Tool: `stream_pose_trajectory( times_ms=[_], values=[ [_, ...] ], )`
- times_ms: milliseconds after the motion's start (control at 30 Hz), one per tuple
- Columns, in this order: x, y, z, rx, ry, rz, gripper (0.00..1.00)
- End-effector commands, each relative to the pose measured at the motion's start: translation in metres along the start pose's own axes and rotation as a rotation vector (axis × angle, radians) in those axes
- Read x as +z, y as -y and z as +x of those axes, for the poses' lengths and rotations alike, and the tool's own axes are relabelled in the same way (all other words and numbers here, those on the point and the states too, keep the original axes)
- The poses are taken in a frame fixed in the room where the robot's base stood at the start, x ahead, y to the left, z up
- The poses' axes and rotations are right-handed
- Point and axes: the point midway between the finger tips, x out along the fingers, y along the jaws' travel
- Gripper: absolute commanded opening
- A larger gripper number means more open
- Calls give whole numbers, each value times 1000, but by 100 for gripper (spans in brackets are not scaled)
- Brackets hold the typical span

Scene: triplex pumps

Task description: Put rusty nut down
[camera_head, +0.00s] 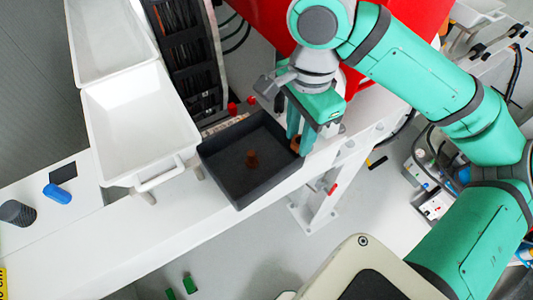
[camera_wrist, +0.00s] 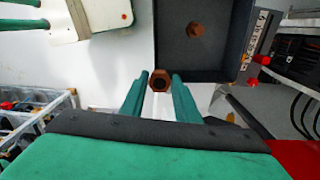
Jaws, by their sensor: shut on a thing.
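My gripper (camera_head: 298,138) is at the right side of the dark tray in the head view. In the wrist view my gripper (camera_wrist: 160,83) is shut on a brown, rusty hex nut (camera_wrist: 160,80), held between the two green fingertips. The nut (camera_head: 295,145) is partly hidden by the fingers in the head view. In the wrist view it appears at the near left corner of the dark tray (camera_wrist: 172,50); I cannot tell its height above the rim. Another rusty brown part (camera_head: 252,159) sits inside the tray, and it also shows in the wrist view (camera_wrist: 196,30).
The dark tray (camera_head: 222,178) rests on a white bench (camera_head: 150,246). White bins (camera_head: 120,120) stand to its left. Small red parts (camera_head: 233,108) lie behind the tray. A blue object (camera_head: 57,193) and a dark cylinder (camera_head: 17,213) lie at the far left.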

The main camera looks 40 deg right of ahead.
Motion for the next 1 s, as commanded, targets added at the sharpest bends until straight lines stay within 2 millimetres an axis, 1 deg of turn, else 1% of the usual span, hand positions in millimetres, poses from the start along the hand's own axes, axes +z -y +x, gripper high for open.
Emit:
stream_pose_trajectory(
  times_ms=[33,67,100,200,300,633,833,900,1000],
  values=[
    [10,7,5,1,-2,-5,6],
    [14,10,9,1,-1,-4,6],
    [18,13,17,2,0,-3,6],
    [28,21,33,2,-1,-3,6],
    [37,27,46,1,0,-1,6],
    [49,37,64,1,-1,0,6],
    [49,37,92,1,0,1,6],
    [49,37,95,-1,-1,1,6],
    [49,37,95,-1,-1,1,6]
  ],
)
